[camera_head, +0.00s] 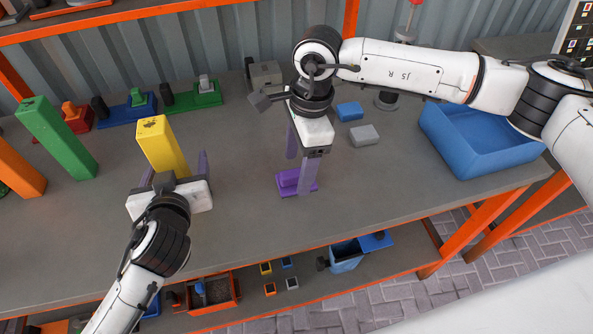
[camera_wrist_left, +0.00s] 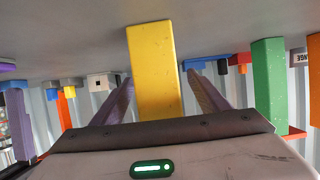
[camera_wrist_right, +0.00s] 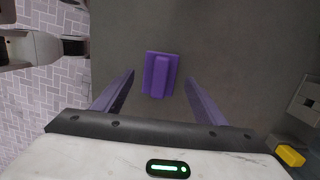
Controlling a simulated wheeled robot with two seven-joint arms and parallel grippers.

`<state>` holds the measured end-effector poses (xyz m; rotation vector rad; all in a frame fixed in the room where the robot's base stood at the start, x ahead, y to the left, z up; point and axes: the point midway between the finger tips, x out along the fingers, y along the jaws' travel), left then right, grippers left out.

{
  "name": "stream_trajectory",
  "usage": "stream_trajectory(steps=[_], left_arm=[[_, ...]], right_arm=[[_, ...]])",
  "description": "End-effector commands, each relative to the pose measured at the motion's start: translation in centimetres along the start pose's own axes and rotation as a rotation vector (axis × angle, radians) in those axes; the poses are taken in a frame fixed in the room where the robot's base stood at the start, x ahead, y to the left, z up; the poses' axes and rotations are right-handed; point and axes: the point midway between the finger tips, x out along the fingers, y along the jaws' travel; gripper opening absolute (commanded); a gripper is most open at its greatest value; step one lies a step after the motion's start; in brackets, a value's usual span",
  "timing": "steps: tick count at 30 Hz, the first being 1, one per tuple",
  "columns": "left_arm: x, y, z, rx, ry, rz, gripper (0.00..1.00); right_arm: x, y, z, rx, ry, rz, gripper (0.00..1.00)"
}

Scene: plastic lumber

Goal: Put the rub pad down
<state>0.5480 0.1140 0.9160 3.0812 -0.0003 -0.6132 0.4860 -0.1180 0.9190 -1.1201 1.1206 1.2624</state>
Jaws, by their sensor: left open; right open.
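The purple rub pad (camera_head: 292,182) rests on the grey table, below my right gripper (camera_head: 301,172). In the right wrist view the rub pad (camera_wrist_right: 160,75) lies flat between and beyond the two open fingers, apart from both. My right gripper is open and empty, pointing down. My left gripper (camera_head: 175,163) is open, with its fingers on either side of the upright yellow block (camera_head: 162,146). In the left wrist view the yellow block (camera_wrist_left: 154,65) stands between the fingers, with gaps on both sides.
Green (camera_head: 56,137) and orange (camera_head: 17,167) blocks stand at the left. A blue bin (camera_head: 482,143) is at the right. Small blue (camera_head: 349,111) and grey (camera_head: 364,135) pads lie behind the rub pad. Coloured holders (camera_head: 127,108) line the back. The table's front middle is clear.

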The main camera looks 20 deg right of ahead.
Motion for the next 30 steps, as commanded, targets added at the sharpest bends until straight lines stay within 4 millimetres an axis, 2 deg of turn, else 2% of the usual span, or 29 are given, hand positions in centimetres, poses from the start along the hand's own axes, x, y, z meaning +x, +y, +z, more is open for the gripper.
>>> stream_trajectory(steps=[1, 6, 12, 18, 28, 30], left_arm=[[0.0, 0.0, 0.0, 0.0, 0.0, 0.0, 0.69], [0.0, 0.0, 0.0, 0.0, 0.0, 0.0, 0.69], [0.0, 0.0, 0.0, 0.0, 0.0, 0.0, 0.69], [0.0, 0.0, 0.0, 0.0, 0.0, 0.0, 0.69], [0.0, 0.0, 0.0, 0.0, 0.0, 0.0, 0.69], [0.0, 0.0, 0.0, 0.0, 0.0, 0.0, 0.69]], right_arm=[[-1.3, -0.1, 0.0, 0.0, -0.001, -0.005, 0.65], [-5.0, -0.1, 0.0, 0.0, -0.001, -0.004, 0.65], [-8.1, -0.1, 0.0, 0.0, -0.001, -0.003, 0.65], [-9.1, 0.0, 0.0, -0.001, 0.0, 0.0, 0.65], [-9.1, 0.0, 0.0, -0.001, 0.0, 0.0, 0.65], [-9.1, 0.0, 0.0, 0.003, 0.0, 0.0, 0.77]])
